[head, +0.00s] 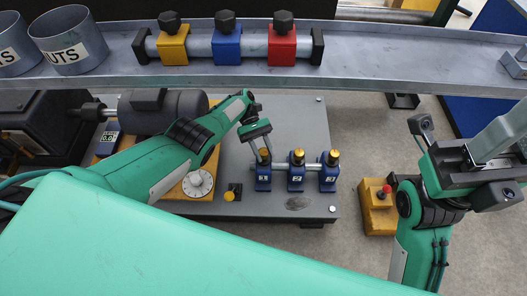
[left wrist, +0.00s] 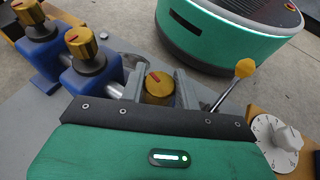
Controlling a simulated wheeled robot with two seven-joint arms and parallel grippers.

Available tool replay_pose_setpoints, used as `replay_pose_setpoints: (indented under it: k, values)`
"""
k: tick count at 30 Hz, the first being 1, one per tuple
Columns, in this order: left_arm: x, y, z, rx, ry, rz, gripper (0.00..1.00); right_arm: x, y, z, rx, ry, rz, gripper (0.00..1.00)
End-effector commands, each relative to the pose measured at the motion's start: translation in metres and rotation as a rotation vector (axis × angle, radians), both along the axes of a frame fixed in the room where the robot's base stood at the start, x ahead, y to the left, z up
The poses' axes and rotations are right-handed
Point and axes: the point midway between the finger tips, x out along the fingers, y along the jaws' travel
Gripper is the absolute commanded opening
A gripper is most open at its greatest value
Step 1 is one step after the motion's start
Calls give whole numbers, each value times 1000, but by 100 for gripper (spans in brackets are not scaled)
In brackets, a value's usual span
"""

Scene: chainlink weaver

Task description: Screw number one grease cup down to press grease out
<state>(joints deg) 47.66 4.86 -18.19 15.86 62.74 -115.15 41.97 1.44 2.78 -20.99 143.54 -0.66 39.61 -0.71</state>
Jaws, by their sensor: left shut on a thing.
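Three blue grease cup blocks with brass caps stand in a row on the grey bench plate in the head view. The number one block (head: 263,181) is at the left, number two (head: 296,180) in the middle and number three (head: 328,180) at the right. My left gripper (head: 262,148) reaches down over the number one cup. In the left wrist view the left gripper (left wrist: 158,92) is shut around the number one brass cap (left wrist: 158,83), whose top shows a red mark. My right gripper (head: 498,140) is off to the right, away from the cups; its fingertips are unclear.
A metal shelf (head: 370,72) with yellow, blue and red clamped blocks spans the back. A white dial (head: 198,184) and a yellow knob (head: 229,196) sit left of the cups. A yellow box with a red button (head: 378,212) stands on the floor at right.

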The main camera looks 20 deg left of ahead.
Motion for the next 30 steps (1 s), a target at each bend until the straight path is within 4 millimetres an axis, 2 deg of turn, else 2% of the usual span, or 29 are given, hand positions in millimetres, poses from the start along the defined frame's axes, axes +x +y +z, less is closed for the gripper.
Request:
replay_pose_setpoints:
  k: [15, 16, 18, 19, 30]
  values:
    - [-3, -2, -2, -2, 6, -13, 9, -1, 0, 2, 1, -9, 1, 36]
    - [-3, -2, -2, -2, 7, -13, 38, -1, 0, 2, 1, -9, 1, 36]
    - [-2, -2, -2, -2, 5, -13, 51, -1, 0, 2, 1, -9, 1, 36]
    - [-2, -1, -2, -2, 5, -13, 54, -1, 0, 2, 1, -9, 1, 36]
    - [-1, -1, -1, -1, 2, -10, 54, 0, 0, 0, 0, -1, 0, 36]
